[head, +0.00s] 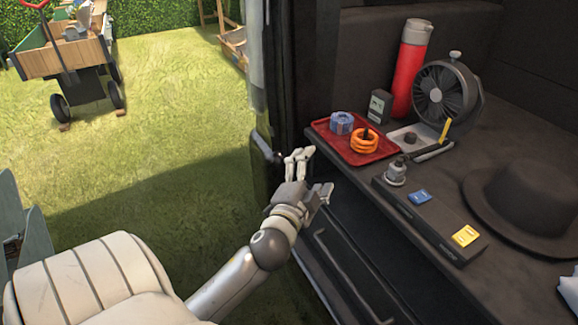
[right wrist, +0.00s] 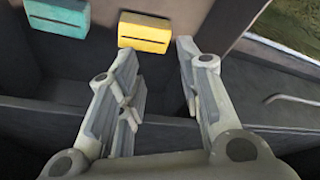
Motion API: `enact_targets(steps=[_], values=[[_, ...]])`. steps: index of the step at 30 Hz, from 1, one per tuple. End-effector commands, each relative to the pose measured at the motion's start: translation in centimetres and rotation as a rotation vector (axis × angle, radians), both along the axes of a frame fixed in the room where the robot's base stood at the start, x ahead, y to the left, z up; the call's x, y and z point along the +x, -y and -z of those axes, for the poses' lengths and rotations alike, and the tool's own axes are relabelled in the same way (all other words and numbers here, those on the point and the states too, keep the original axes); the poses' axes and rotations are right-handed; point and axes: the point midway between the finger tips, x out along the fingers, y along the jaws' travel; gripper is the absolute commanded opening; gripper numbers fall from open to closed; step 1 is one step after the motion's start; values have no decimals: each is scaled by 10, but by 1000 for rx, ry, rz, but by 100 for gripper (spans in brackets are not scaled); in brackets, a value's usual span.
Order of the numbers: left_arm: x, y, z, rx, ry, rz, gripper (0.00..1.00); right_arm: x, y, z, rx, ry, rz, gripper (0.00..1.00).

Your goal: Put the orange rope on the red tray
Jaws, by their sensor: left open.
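The orange rope (head: 364,144) lies coiled on the red tray (head: 384,152), near the tray's right side. A small dark piece shows at its top. A blue coil (head: 341,122) lies behind it on the same tray. My left gripper (head: 313,172) is open and empty, in front of and to the left of the tray, outside the dark surface's edge. It does not touch the tray or rope. My right gripper (right wrist: 157,52) is open with nothing between its fingers in the right wrist view. The tray and rope do not show there.
A red bottle (head: 411,68), a fan (head: 445,98) and a small dark box (head: 379,106) stand behind the tray. A long dark case (head: 428,222) and a hat (head: 530,195) lie to the right. The right wrist view shows a yellow box (right wrist: 144,33) and teal box (right wrist: 57,17).

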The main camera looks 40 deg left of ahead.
Motion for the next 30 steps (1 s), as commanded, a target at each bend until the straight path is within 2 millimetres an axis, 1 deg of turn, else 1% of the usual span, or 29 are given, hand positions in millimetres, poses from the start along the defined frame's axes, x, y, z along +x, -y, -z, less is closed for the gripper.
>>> enact_targets(steps=[1, 2, 3, 5, 6, 8, 9, 11, 12, 15, 18, 19, 22, 30], values=[[-14, 4, 28, -120, -77, -29, 84, 0, 0, 0, 0, 0, 0, 33], [-23, 7, 43, -186, -123, -47, 84, 0, 0, 0, 0, 0, 0, 33], [-35, 13, 65, -277, -191, -71, 84, 0, 0, 0, 0, 0, 0, 33], [-57, 25, 96, -404, -298, -106, 84, 0, 0, 0, 0, 0, 0, 33], [-74, 36, 116, -488, -374, -130, 84, 0, 0, 0, 0, 0, 0, 33], [-101, 53, 143, -602, -490, -161, 84, 0, 0, 0, 0, 0, 0, 33], [-120, 67, 158, -671, -570, -182, 84, 0, 0, 0, 0, 0, 0, 33], [-148, 86, 176, -761, -681, -208, 84, 0, 0, 0, 0, 0, 0, 33], [-166, 99, 185, -812, -751, -221, 84, 0, 0, 0, 0, 0, 0, 33], [-203, 124, 199, -904, -893, -248, 84, 0, 0, 0, 0, 0, 0, 33], [-226, 140, 204, -952, -984, -262, 84, 0, 0, 0, 0, 0, 0, 33], [-231, 143, 205, -961, -1000, -264, 84, 0, 0, 0, 0, 0, 0, 33], [-238, 147, 206, -974, -1027, -268, 84, 0, 0, 0, 0, 0, 0, 33], [-237, 147, 206, -972, -1027, -269, 84, 0, 0, 0, 0, 1, 0, 33]])
